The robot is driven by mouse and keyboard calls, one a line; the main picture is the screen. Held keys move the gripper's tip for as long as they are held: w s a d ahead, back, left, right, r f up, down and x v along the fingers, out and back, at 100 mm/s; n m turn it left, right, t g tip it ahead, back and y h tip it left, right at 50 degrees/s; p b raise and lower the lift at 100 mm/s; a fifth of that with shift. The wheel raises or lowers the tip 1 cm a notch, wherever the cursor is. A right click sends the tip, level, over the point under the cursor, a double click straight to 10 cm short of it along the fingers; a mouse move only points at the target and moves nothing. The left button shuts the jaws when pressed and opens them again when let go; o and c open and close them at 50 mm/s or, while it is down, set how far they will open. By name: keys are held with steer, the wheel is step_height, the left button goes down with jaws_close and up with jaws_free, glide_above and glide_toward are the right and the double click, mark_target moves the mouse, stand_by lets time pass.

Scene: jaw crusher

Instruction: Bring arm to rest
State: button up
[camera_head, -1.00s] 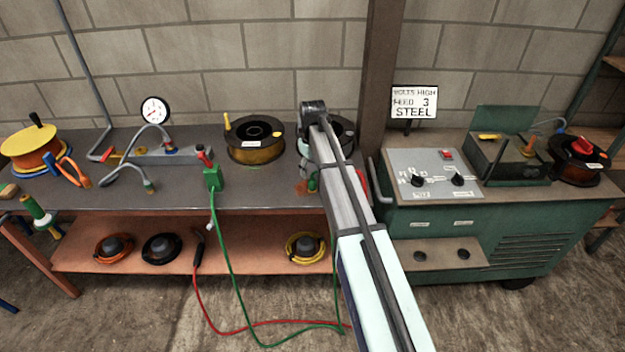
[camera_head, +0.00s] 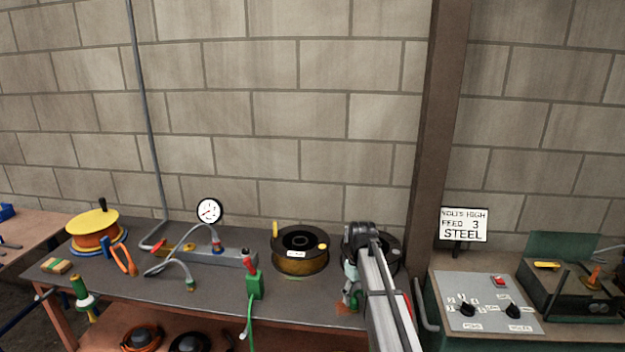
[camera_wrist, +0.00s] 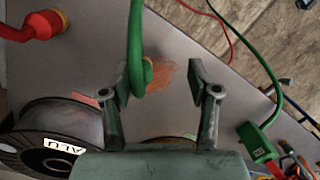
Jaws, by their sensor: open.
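My gripper (camera_wrist: 160,84) is open in the wrist view, its two fingers apart above the grey bench top. Nothing is held between the fingers. An orange-brown patch (camera_wrist: 160,74) on the bench shows between and beyond them. A green curved cable or handle (camera_wrist: 135,50) runs close beside the left finger; I cannot tell if they touch. In the head view my arm reaches forward over the bench (camera_head: 215,285) at its right end, and its links mostly hide the gripper.
A spool marked ALU (camera_wrist: 65,135) is close at the lower left of the wrist view. A red-handled item (camera_wrist: 40,25) is at the upper left, a green clamp (camera_wrist: 258,142) at lower right. A brown post (camera_head: 440,130) and the welder panel (camera_head: 490,302) stand right of my arm.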

steer(key=s+f+m+g, duration=0.1)
steer(key=s+f+g, duration=0.2)
steer(key=s+f, duration=2.35)
steer(key=s+f+m, duration=0.1)
steer(key=s+f, duration=0.3)
steer(key=s, duration=0.5)
steer(key=s+f+m+g+b, duration=0.1)
steer(key=s+f, duration=0.2)
steer(key=s, duration=0.7)
steer(key=s+f+m+g, duration=0.1)
steer(key=s+f, duration=0.3)
steer(key=s, duration=0.6)
steer(key=shift+d+f+m+b, duration=0.3)
steer(key=shift+d+f+m, duration=0.05)
steer(key=shift+m, duration=0.25)
steer(key=shift+w, duration=0.1)
